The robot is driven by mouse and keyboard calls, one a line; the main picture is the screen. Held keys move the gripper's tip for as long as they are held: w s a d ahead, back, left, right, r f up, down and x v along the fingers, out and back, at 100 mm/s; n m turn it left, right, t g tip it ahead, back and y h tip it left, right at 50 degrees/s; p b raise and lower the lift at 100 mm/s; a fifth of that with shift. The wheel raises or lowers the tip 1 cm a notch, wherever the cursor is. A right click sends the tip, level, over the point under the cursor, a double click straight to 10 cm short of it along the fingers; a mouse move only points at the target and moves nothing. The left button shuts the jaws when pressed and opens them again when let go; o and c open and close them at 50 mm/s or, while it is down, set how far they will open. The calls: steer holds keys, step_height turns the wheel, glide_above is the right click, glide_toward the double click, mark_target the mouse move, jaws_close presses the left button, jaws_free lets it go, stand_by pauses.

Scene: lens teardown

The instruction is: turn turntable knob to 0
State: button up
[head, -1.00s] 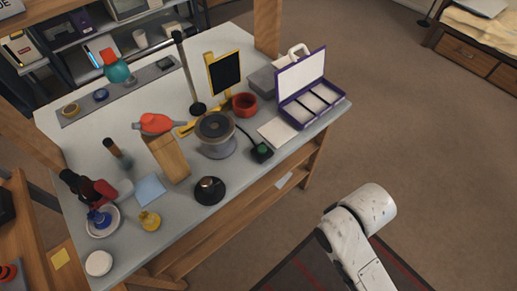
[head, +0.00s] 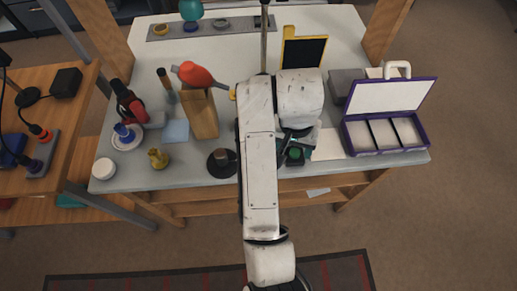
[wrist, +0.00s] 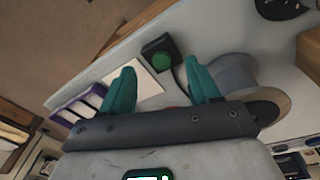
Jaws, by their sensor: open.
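The turntable knob is a green round knob on a small black box, seen in the head view (head: 295,154) just below my wrist and in the wrist view (wrist: 163,61). No scale or number on it is readable. My gripper (wrist: 161,65) has two teal fingers spread apart with nothing between them. In the wrist view the knob box appears beyond the fingers, in line with the gap; I see no contact. The grey turntable (wrist: 237,76) stands to the right of the box in the wrist view, partly behind the right finger. My arm hides it in the head view.
A purple case (head: 428,149) with an open lid and a white sheet (head: 326,145) lie right of the knob. A black round holder (head: 221,166), wooden block (head: 201,115) and red blower (head: 194,74) stand left of my arm. A lamp post (head: 264,40) rises behind.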

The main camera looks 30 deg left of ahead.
step_height(320, 180, up, 5)
steer(key=n+g, duration=0.1)
steer(key=n, duration=0.1)
glide_above(220, 153)
steer(key=shift+y+b, duration=0.3)
steer(key=shift+b, duration=0.1)
steer(key=shift+f, duration=0.4)
step_height(220, 153, down, 10)
steer(key=b, duration=0.2)
steer(key=shift+r+b, duration=0.1)
steer(key=shift+b, duration=0.25)
steer(key=shift+c, duration=0.3)
steer(key=c, duration=1)
